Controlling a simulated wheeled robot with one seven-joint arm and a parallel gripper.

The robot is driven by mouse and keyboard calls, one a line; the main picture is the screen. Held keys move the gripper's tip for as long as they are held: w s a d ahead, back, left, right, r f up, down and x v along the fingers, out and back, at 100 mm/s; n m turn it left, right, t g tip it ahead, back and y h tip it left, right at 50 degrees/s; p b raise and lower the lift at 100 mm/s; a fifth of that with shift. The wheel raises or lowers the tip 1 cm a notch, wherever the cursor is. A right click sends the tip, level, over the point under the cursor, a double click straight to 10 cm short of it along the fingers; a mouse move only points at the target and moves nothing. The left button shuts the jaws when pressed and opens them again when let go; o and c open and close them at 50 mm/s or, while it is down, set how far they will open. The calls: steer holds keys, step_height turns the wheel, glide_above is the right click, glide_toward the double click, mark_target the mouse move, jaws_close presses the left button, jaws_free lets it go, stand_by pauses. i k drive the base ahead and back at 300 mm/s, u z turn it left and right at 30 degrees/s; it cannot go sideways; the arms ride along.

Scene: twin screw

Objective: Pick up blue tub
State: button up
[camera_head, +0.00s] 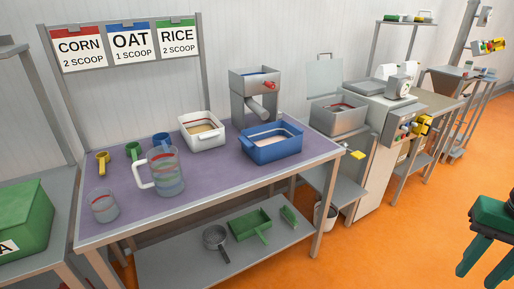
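The blue tub (272,152) stands upright on the purple top of the table, near its right end. It is rectangular, with a pale interior and a reddish line along the inside wall. My gripper (476,276) shows in the lower right corner, dark green and partly cut off by the picture edge. Its two fingers point down and are apart, with nothing seen between them. It is over the orange floor, well to the right of the tub and not touching it.
A white tub (202,136) stands left of the blue tub, and a grey metal dispenser (243,95) behind it. A clear jug (168,182), clear cup (103,208) and coloured scoops (133,151) are at left. A grey machine (370,125) stands to the right. Orange floor (400,230) is open in front.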

mark_target(264, 143)
steer(key=u, duration=0.05)
steer(key=i, duration=0.9)
steer(key=z, duration=0.1)
